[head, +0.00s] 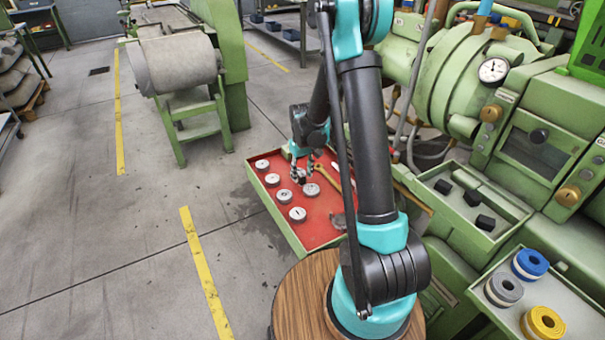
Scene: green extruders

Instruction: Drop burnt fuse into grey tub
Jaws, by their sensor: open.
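My gripper (303,172) is open and points down over the red-lined tray (265,191), above its back part. A small dark piece shows at the fingertips, but I cannot tell whether it is the burnt fuse or part of the gripper. Several round grey-white pieces lie in the tray to the left of and below the gripper, one of them (297,215) near the front. My arm hides part of the tray's right side.
A green machine with a pressure gauge (493,70) stands at the right. Its green tray (455,212) holds black blocks.

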